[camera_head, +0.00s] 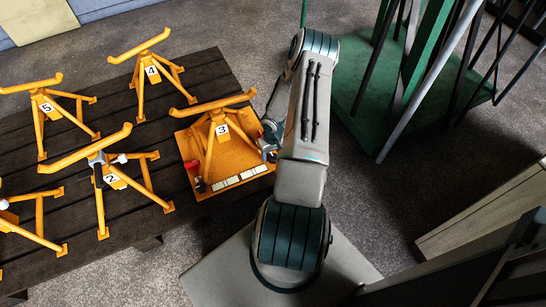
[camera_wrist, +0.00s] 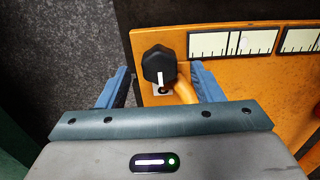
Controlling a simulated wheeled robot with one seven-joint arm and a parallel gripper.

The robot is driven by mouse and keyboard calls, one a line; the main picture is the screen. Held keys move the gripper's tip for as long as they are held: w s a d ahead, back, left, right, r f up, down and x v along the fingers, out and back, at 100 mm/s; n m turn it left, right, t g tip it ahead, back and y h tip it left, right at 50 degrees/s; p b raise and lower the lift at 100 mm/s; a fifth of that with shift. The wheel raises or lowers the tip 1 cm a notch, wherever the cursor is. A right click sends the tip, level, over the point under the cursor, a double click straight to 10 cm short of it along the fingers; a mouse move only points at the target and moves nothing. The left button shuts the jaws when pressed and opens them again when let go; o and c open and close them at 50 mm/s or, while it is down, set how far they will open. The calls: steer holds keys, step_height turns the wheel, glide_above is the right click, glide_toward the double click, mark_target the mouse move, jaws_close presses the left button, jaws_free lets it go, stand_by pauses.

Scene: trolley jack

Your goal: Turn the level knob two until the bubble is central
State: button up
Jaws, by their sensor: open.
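A black knob (camera_wrist: 159,65) with a white pointer line stands near a corner of the orange plate (camera_wrist: 285,95). In the wrist view my gripper (camera_wrist: 160,76) is open, with one blue finger on each side of the knob. I cannot tell whether either finger touches it, and no number shows on it. A pale ruled level strip (camera_wrist: 219,44) lies right of the knob, and a second strip (camera_wrist: 300,40) is cut off by the frame edge.
An orange stand marked 3 (camera_head: 222,129) rises from the plate. Stands marked 2 (camera_head: 112,179), 4 (camera_head: 152,71) and 5 (camera_head: 46,107) share the dark slatted table (camera_head: 105,125). A green frame (camera_head: 425,60) stands at the back right. A red part (camera_head: 191,165) sits at the plate's left.

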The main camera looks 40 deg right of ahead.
steer(key=shift+f, duration=0.65)
steer(key=c, duration=1)
steer(key=shift+o, duration=0.2)
steer(key=shift+n, duration=0.3)
steer(key=n, duration=0.4)
steer(key=shift+n+p, duration=0.45)
steer(key=shift+n, duration=1.55)
